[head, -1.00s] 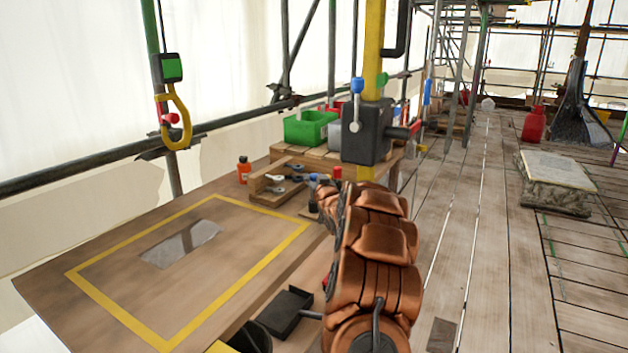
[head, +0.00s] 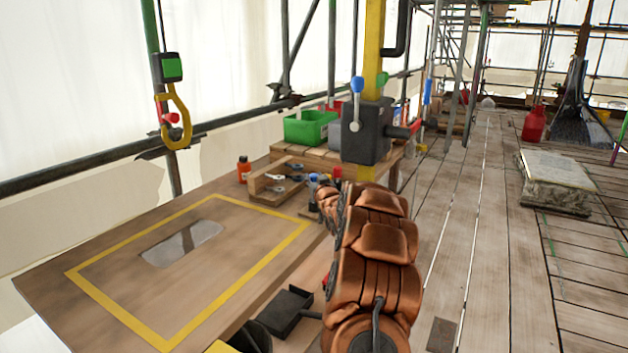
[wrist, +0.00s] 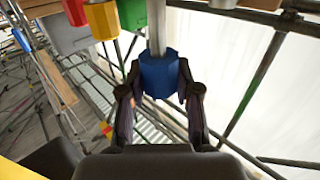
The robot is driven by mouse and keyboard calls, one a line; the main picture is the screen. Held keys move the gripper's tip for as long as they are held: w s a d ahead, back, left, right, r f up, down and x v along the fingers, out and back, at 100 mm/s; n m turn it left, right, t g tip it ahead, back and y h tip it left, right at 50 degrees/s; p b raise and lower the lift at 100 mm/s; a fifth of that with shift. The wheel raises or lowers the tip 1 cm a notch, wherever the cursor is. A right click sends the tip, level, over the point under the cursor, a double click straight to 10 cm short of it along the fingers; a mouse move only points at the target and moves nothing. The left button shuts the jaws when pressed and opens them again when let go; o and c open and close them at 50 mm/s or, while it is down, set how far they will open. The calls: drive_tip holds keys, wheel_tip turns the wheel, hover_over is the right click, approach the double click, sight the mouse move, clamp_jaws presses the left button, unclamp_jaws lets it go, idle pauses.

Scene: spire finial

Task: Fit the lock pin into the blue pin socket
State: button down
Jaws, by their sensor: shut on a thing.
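In the wrist view, my gripper (wrist: 160,98) is closed around a blue faceted piece with a grey metal shaft rising from it, which appears to be the lock pin (wrist: 159,72). The upper end of the shaft leaves the picture. Red (wrist: 75,11), yellow (wrist: 102,18) and green (wrist: 131,13) pieces stand in a row to its left at the top edge. I cannot make out a separate blue pin socket. In the head view, my copper-coloured arm reaches over the bench's right side, and its far end hides the jaws and the pin.
The wooden bench (head: 90,262) has a yellow-outlined area. An orange bottle (head: 243,171), a wooden tool block (head: 275,190) and a green bin (head: 306,127) stand behind it. A dark winch with a blue-knobbed lever (head: 366,132) is on the yellow post. The plank floor at right is mostly open.

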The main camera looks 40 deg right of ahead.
drive_tip(key=shift+f+b, duration=0.45)
drive_tip(key=shift+f, duration=0.75)
drive_tip(key=c, duration=0.7)
unclamp_jaws()
drive_tip(key=shift+f, duration=0.1)
drive_tip(key=v, duration=1.2)
